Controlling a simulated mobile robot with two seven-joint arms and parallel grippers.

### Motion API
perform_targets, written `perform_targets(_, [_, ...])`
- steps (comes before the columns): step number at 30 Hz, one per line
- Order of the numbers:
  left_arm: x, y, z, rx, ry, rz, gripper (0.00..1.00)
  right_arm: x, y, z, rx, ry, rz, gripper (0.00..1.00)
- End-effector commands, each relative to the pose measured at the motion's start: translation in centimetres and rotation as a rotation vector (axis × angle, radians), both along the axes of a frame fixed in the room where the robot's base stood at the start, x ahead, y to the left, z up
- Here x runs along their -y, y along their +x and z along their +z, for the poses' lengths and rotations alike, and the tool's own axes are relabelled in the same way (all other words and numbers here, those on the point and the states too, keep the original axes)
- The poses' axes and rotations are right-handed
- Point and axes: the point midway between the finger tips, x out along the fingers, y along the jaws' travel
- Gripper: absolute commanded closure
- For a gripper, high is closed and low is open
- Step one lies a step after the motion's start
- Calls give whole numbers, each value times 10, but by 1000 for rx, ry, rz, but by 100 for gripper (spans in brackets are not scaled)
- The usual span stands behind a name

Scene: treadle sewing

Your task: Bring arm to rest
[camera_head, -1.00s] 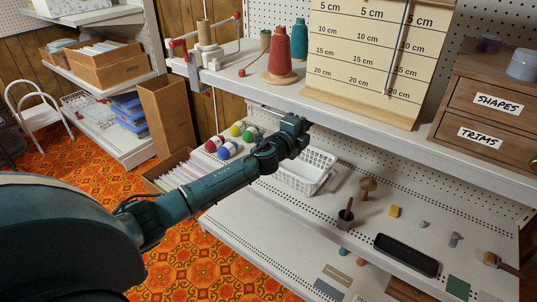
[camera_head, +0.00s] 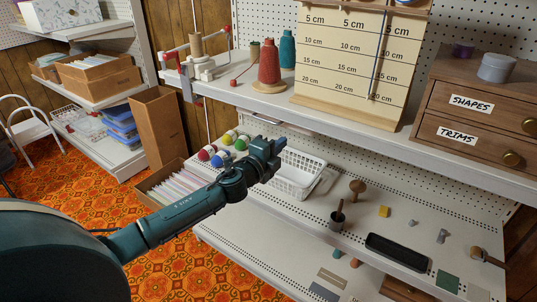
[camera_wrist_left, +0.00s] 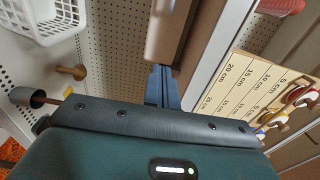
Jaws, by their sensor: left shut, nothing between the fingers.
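My left arm comes in from the left in the head view. Its gripper (camera_head: 272,150) is shut and empty, in front of the white wire basket (camera_head: 296,172) and below the front edge of the upper shelf (camera_head: 350,123). In the left wrist view the shut fingers (camera_wrist_left: 160,88) show at the centre with nothing between them. The basket also shows in the left wrist view (camera_wrist_left: 45,25) at the upper left. My right gripper is in neither view.
The upper shelf holds a red thread cone (camera_head: 269,63), a measuring board (camera_head: 350,60) and a drawer unit (camera_head: 470,110). The lower shelf holds yarn balls (camera_head: 240,143), a black tray (camera_head: 398,251) and a wooden mushroom (camera_head: 357,188). A cardboard box (camera_head: 157,127) stands left.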

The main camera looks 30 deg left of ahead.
Motion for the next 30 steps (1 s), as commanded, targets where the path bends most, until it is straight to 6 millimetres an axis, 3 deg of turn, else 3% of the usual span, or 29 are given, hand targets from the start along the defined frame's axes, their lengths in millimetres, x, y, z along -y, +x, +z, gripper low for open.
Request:
perform_targets(6, [-3, -33, -1, -1, -1, 0, 100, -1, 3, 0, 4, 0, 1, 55])
perform_targets(17, [-4, -45, 3, 1, 0, 0, 100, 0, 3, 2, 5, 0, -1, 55])
perform_targets(20, [-4, -44, 18, 1, 0, 0, 100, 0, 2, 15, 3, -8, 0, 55])
perform_targets(30, [-4, -44, 110, 0, 0, 0, 100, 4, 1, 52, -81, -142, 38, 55])
